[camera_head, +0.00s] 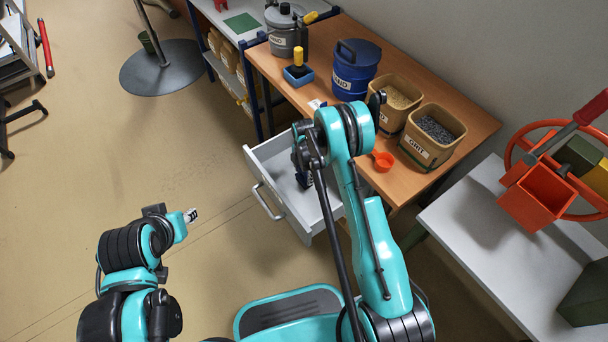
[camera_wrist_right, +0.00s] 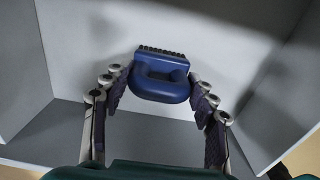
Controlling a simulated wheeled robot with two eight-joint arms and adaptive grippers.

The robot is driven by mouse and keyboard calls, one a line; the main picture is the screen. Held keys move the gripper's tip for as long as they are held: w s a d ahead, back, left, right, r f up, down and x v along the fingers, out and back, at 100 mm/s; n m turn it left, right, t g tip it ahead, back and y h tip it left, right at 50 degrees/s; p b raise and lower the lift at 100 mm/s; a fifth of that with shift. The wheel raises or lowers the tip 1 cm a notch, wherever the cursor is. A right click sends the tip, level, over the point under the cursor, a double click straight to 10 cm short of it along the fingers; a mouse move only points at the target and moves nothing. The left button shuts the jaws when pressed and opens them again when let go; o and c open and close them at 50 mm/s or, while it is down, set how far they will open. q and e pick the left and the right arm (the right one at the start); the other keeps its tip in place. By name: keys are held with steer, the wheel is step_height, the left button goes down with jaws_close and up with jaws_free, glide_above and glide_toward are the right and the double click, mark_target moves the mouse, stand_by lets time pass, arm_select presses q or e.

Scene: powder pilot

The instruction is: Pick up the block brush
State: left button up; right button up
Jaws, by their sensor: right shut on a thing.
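In the head view my right gripper (camera_head: 303,172) reaches down into the open grey drawer (camera_head: 270,165), and my own arm hides most of the brush. I cannot tell whether the brush touches the drawer floor. My left gripper (camera_head: 190,215) is over the floor at the lower left, apart from the furniture; its fingers are too small to read.
The wooden bench (camera_head: 463,120) above the drawer holds a blue canister (camera_head: 354,72), a GRIT bin (camera_head: 432,137), another tan bin (camera_head: 396,101) and an orange scoop (camera_head: 383,161). A grey table (camera_head: 490,260) with an orange hopper (camera_head: 537,197) stands at right. The floor left of the drawer is clear.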

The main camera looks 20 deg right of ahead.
steer(key=r, duration=0.1)
steer(key=r+p, duration=0.1)
steer(key=r, duration=0.1)
steer(key=shift+s+d+r+p, duration=0.25)
steer(key=shift+s+p, duration=0.05)
steer(key=shift+s, duration=0.05)
steer(key=s+d+r+p, duration=0.3)
steer(key=s+d+r, duration=0.3)
steer(key=s, duration=0.3)
steer(key=o, duration=0.3)
steer(key=shift+c, duration=0.4)
steer(key=s+a+r+m, duration=0.2)
steer(key=a+r+m, duration=0.1)
steer(key=r+m, duration=0.5)
steer(key=s+a+r+m, duration=0.2)
steer(key=r+m, duration=0.6)
steer(key=m, duration=0.6)
steer(key=shift+s+a, duration=0.25)
steer(key=shift+a, duration=0.5)
